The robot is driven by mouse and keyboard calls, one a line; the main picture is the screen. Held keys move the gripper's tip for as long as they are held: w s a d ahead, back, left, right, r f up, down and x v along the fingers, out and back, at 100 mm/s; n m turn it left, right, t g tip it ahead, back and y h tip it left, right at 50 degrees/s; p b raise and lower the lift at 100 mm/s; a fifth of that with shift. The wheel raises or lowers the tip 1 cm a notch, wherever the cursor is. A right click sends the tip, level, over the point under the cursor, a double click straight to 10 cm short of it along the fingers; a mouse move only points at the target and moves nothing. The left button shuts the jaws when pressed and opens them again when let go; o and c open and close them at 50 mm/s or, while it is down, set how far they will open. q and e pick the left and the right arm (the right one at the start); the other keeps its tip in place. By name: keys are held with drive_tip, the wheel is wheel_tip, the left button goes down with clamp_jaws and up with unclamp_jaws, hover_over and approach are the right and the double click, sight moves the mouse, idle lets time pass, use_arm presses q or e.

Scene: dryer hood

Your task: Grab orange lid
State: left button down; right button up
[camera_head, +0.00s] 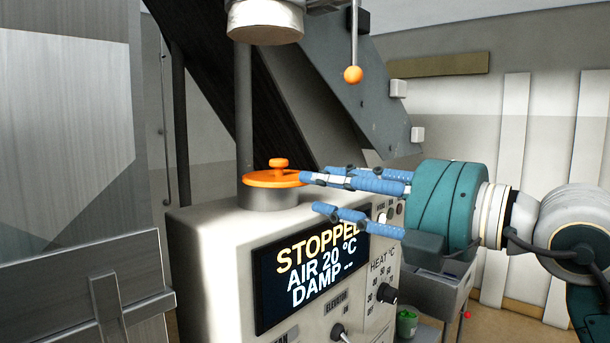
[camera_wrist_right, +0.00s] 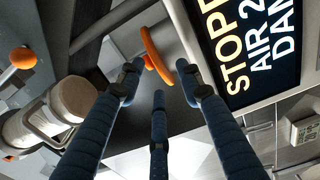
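The orange lid (camera_head: 262,180), a flat disc with a knob on top, sits on a short grey cylinder (camera_head: 268,198) on top of the white machine. In the right wrist view the lid (camera_wrist_right: 149,47) shows nearly edge-on, just beyond the fingertips. My right gripper (camera_head: 310,192) has blue fingers and comes in from the right. Its fingers are spread apart with nothing held between them. The upper fingertips reach the lid's right edge in the head view; I cannot tell whether they touch it. My left gripper is not in view.
The white machine (camera_head: 215,262) has a screen (camera_head: 312,268) reading STOPPED, with knobs beside it. An orange ball on a rod (camera_head: 353,75) hangs above right of the lid. A white-bottomed cylinder (camera_head: 265,22) hangs above. A grey metal panel (camera_head: 65,130) stands at left.

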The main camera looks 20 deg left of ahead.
sight(286, 164)
drive_tip(key=shift+x, duration=1.9)
drive_tip(key=shift+f, duration=0.1)
clamp_jaws()
wheel_tip(286, 164, up, 3)
drive_tip(key=shift+d+f+p, duration=0.1)
drive_tip(key=shift+f+p, duration=0.05)
drive_tip(key=shift+p, duration=0.9)
